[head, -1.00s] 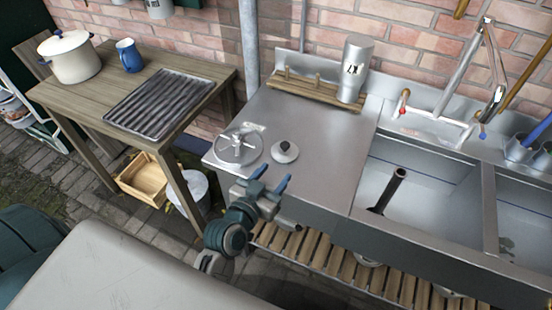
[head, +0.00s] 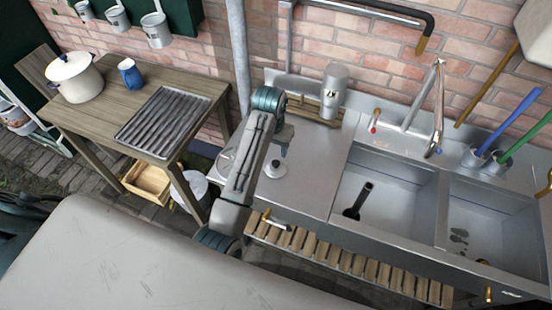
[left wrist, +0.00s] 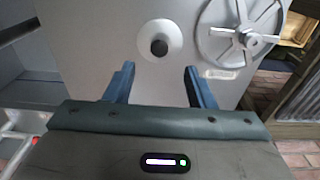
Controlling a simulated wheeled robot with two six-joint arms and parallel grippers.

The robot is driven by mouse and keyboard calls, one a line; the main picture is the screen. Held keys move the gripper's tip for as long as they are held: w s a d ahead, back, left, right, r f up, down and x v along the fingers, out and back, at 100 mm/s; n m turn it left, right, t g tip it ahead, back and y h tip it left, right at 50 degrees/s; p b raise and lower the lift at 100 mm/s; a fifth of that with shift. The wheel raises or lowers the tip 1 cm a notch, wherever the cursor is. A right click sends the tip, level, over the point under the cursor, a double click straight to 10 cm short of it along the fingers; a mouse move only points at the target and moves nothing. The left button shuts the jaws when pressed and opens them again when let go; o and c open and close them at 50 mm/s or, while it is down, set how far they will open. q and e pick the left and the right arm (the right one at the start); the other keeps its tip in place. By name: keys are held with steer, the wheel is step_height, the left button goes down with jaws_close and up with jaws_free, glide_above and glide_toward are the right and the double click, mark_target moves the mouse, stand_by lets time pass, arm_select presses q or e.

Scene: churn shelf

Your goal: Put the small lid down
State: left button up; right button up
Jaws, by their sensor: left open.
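The small lid (head: 277,171), a pale disc with a black knob, lies on the bare steel drainboard left of the sink. In the left wrist view the small lid (left wrist: 160,38) is ahead of the fingertips, its knob between their lines. My left gripper (head: 285,149) hangs pointing down above the lid, partly hidden by my arm. In the left wrist view my left gripper (left wrist: 157,70) is open, with nothing between its blue fingers. My right gripper is not in view.
A larger spoked metal disc (left wrist: 240,34) lies beside the lid, mostly hidden by my arm in the head view. A metal canister (head: 333,92) and wooden rack stand at the drainboard's back. The sink basin (head: 385,195) is at right. A ribbed tray (head: 165,122) lies on the wooden table.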

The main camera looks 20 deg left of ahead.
mark_target(275, 163)
arm_select(q)
steer(key=shift+w+f+g+b, duration=0.15)
steer(key=shift+f+g+b, duration=0.3)
steer(key=shift+b, duration=0.75)
steer(key=shift+f, duration=0.4)
steer(key=f+p, duration=0.1)
steer(key=f, duration=0.1)
steer(key=f+p, duration=0.1)
steer(key=f, duration=0.1)
steer(key=f+p, duration=0.1)
steer(key=f, duration=0.1)
steer(key=shift+w+d+f+p, duration=0.15)
steer(key=shift+w+f+p, duration=0.15)
steer(key=shift+f, duration=0.4)
jaws_close()
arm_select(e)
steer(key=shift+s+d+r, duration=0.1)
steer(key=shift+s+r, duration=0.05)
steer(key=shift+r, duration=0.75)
